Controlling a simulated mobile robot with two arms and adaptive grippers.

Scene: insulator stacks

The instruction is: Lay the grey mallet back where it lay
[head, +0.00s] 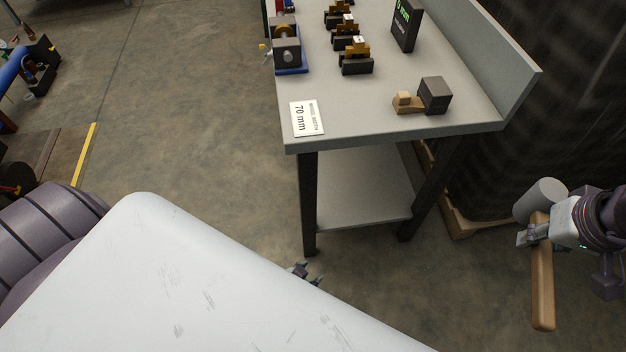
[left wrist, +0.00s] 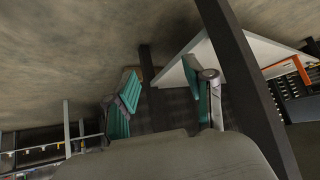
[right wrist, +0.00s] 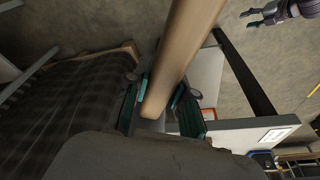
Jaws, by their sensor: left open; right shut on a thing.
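The grey mallet has a light grey cylinder head (head: 541,199) and a long wooden handle (head: 542,285). It hangs in the air right of the workbench, head up and handle down in the head view. My right gripper (head: 531,235) is shut on the handle just below the head. In the right wrist view the handle (right wrist: 187,45) runs between the fingers of this gripper (right wrist: 162,95). My left gripper (head: 306,273) is open and empty, low by the bench's front leg, partly hidden by my white body. Its spread fingers show in the left wrist view (left wrist: 165,92).
The grey workbench (head: 370,105) has a raised right edge. On it are a dark block with a wooden piece (head: 435,95), a white "70 mm" card (head: 306,118), a black box (head: 407,25) and black-and-brass parts (head: 355,60). The front middle of the top is clear.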

